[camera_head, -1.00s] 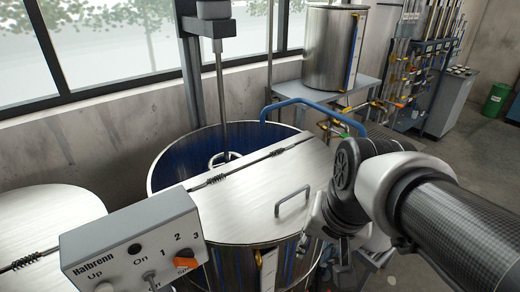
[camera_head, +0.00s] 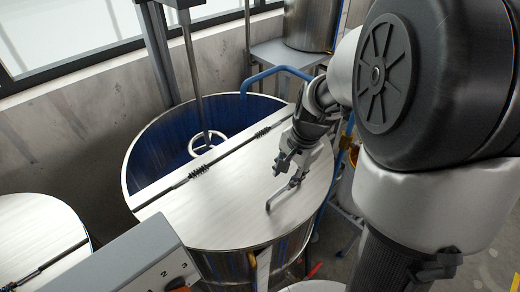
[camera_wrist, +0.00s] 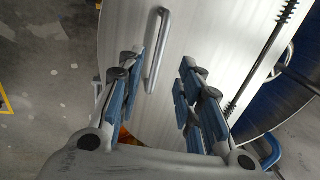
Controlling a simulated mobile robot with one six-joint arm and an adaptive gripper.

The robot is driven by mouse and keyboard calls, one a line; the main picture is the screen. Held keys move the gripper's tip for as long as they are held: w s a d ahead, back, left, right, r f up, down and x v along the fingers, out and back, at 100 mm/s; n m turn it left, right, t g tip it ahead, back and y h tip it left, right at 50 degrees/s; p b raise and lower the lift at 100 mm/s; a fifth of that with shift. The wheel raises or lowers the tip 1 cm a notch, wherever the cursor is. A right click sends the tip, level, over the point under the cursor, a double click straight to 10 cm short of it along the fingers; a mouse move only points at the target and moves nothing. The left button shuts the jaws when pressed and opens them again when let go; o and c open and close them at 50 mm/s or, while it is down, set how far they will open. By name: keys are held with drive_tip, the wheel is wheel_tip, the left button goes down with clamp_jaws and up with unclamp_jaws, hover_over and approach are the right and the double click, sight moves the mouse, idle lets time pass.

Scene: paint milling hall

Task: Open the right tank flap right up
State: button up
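The right tank (camera_head: 128,172) is a round steel vessel with a blue inside. Its flap (camera_head: 235,185), a brushed-steel half lid, lies flat over the front part. The hinge (camera_head: 200,170) runs along the flap's back edge. A bar handle (camera_head: 271,204) stands on the flap near its front edge. My gripper (camera_head: 286,173) is over the flap at the handle, pointing down. In the wrist view my gripper (camera_wrist: 160,72) is open, and the handle (camera_wrist: 155,55) shows between its fingers, nearer the left one. Whether they touch it I cannot tell.
A mixer shaft (camera_head: 195,90) with a ring-shaped impeller (camera_head: 206,143) stands in the open back of the tank. A blue tube rail (camera_head: 270,73) rises behind. A grey control box (camera_head: 140,262) is in front. Another lidded tank (camera_head: 35,235) is at left.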

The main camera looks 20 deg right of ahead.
sight(281, 190)
drive_tip(key=f, duration=0.2)
drive_tip(key=w+f+b, duration=0.1)
drive_tip(key=f, duration=0.5)
drive_tip(key=shift+w+a, duration=0.25)
drive_tip(key=shift+a, duration=0.05)
clamp_jaws()
idle(0.3)
